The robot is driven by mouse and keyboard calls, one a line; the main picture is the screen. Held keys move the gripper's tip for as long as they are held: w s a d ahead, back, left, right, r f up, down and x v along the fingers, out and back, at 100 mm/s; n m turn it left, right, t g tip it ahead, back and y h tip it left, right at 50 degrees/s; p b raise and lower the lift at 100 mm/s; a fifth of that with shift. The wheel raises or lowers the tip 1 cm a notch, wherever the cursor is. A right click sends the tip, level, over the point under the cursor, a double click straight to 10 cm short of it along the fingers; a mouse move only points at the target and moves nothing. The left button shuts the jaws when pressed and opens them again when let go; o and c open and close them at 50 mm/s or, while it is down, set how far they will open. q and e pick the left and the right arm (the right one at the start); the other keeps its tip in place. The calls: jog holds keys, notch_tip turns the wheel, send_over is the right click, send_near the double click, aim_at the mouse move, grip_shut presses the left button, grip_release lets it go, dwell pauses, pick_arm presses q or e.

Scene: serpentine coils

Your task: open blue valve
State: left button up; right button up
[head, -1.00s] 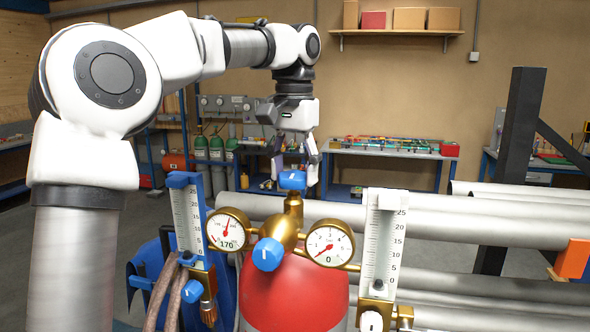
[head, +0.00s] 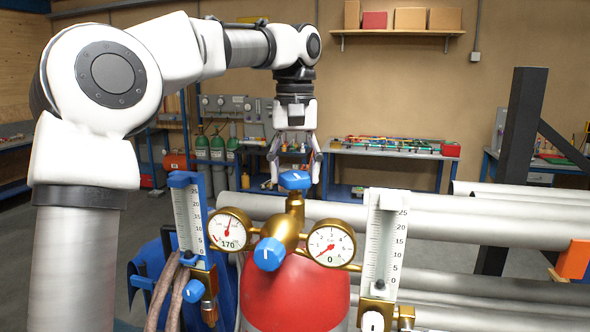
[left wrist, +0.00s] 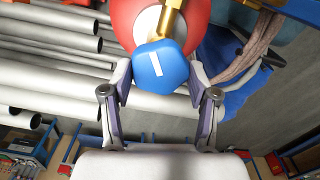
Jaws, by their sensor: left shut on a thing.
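The blue valve knob (head: 295,180) with a white mark sits on top of the brass regulator (head: 289,224) over a red cylinder (head: 297,292). My left gripper (head: 296,184) comes down over it from above and behind, one finger on each side, and is shut on it. In the left wrist view the blue knob (left wrist: 161,68) fills the space between the fingers. A second blue knob (head: 268,254) is on the regulator's front. The left gauge (head: 229,230) reads 170 and the right gauge (head: 330,246) reads 0. My right gripper is not in view.
Flowmeters stand on the left (head: 188,220) and the right (head: 383,245), close beside the gauges. Hoses (head: 172,293) hang at the left. Large grey pipes (head: 480,217) lie behind and to the right. Workbenches stand along the back wall.

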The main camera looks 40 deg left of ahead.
aim_at(296, 174)
pick_arm(q)
jog(key=shift+f, duration=0.1)
jog(key=o, duration=1.1)
jog(key=shift+o, duration=0.2)
notch_tip(296, 174, up, 8)
jog(key=shift+d+f, duration=0.15)
jog(key=shift+f, duration=0.1)
